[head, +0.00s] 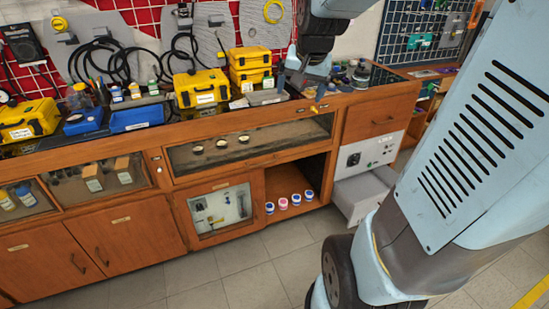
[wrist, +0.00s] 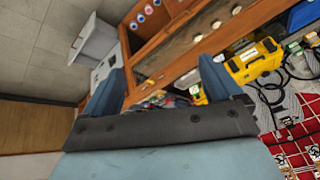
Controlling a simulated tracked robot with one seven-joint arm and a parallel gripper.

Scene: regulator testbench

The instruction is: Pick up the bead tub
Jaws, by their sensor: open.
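Several small white tubs stand in a row in the open cabinet shelf in the head view, with blue lids on most and one pink tub (head: 283,203) among them. No label is readable, so I cannot tell which is the bead tub. Small jars also stand on the bench, too small to identify. My gripper (head: 304,82) is over the bench, above and apart from the shelf. In the wrist view my gripper (wrist: 160,82) shows its two blue fingers spread, with nothing held between them. A few of the shelf tubs (wrist: 141,18) show at the top of that view.
Yellow cases (head: 201,88) and blue bins (head: 137,118) crowd the bench. A grey drawer (head: 362,195) juts out right of the shelf. The wooden cabinet (head: 125,240) fills the left. Floor (head: 245,275) in front of the cabinet is clear.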

